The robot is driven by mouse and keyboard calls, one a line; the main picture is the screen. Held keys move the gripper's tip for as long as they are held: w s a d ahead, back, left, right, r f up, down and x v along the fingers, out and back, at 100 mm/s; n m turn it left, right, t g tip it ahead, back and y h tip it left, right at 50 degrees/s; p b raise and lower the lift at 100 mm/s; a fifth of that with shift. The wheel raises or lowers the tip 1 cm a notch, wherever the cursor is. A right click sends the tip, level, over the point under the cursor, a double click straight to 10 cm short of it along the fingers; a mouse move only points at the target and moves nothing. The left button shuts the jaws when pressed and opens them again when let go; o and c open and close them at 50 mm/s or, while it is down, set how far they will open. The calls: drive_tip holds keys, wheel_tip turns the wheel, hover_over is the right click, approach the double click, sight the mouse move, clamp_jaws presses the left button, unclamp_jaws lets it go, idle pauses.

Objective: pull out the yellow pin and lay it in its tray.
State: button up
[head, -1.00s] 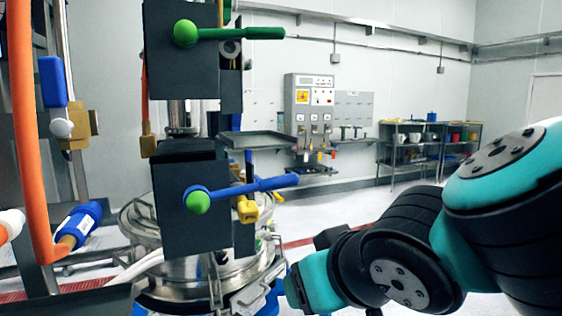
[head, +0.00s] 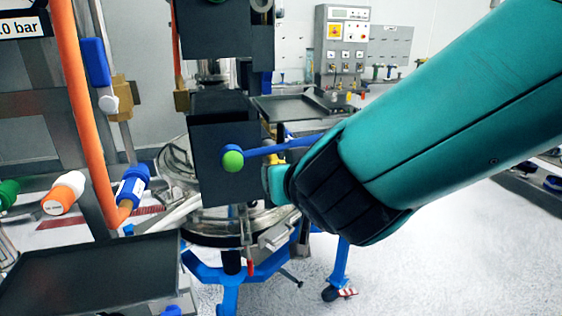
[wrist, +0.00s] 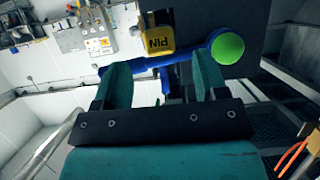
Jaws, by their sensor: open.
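The yellow pin (wrist: 156,36), with "PIN" on its grip, is against a dark plate in the wrist view, beside the blue lever (wrist: 175,60) with its green round end (wrist: 227,47). In the head view only a sliver of yellow shows behind the lever (head: 265,150). My gripper (wrist: 160,80) is open and empty. Its two teal fingers point towards the pin and lever, apart from the pin's grip. I cannot tell which tray is the pin's own.
A dark tray (head: 291,108) stands behind the black valve box (head: 215,150). Another dark tray (head: 85,275) is at lower left. An orange hose (head: 84,120) hangs at left. The sifter's steel body (head: 220,227) and blue legs (head: 228,290) stand below.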

drive_tip(key=shift+p+x, duration=0.7)
drive_tip(key=shift+x, duration=1.7)
drive_tip(key=c, duration=1.1)
drive_tip(key=shift+o, duration=0.2)
drive_tip(key=shift+s, duration=0.1)
drive_tip(key=shift+s+d+b, duration=0.1)
drive_tip(key=shift+s+b, duration=0.25)
drive_tip(key=shift+b, duration=0.1)
drive_tip(key=shift+s+d+b, duration=0.2)
drive_tip(key=shift+s+b, duration=0.3)
drive_tip(key=shift+s, duration=0.1)
drive_tip(key=shift+s, duration=0.35)
drive_tip(key=s+d+b, duration=0.2)
drive_tip(key=s+b, duration=0.2)
drive_tip(key=s, duration=0.2)
